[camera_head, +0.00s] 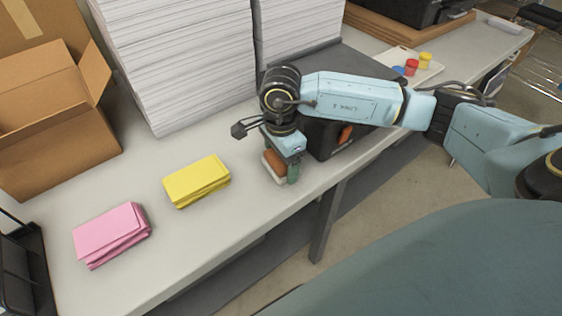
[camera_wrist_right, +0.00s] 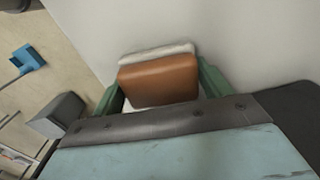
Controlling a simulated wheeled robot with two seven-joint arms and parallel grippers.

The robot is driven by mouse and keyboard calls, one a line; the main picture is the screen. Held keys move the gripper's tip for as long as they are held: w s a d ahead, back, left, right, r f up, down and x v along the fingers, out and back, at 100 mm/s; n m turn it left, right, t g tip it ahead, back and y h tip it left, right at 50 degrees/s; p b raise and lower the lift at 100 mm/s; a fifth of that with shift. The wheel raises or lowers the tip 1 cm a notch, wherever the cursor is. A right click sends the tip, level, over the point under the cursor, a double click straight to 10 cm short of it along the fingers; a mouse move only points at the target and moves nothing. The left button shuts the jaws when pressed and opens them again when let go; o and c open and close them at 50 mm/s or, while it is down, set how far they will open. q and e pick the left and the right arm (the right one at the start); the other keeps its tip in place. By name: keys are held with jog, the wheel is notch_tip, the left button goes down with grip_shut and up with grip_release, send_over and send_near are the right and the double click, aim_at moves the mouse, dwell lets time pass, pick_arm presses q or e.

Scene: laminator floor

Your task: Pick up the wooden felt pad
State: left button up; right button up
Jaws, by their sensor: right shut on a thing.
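The wooden felt pad (camera_head: 272,166) is a brown block with a pale felt underside, at the front part of the table, right of the yellow stack. It also shows in the right wrist view (camera_wrist_right: 158,80), between two green fingers. My right gripper (camera_head: 281,168) points down over the pad and is shut on it, one finger on each side; it also shows in the right wrist view (camera_wrist_right: 160,88). I cannot tell whether the felt touches the table. My left gripper is not in view.
A yellow paper stack (camera_head: 196,181) and a pink stack (camera_head: 111,235) lie on the table (camera_head: 235,235) to the left. Tall white paper stacks (camera_head: 175,55) and an open cardboard box (camera_head: 50,115) stand behind. A black machine (camera_head: 335,135) stands close right of the gripper.

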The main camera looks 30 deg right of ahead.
jog(key=shift+r, duration=0.1)
notch_tip(320, 180, up, 10)
jog(key=shift+f, duration=0.1)
dwell(0.3)
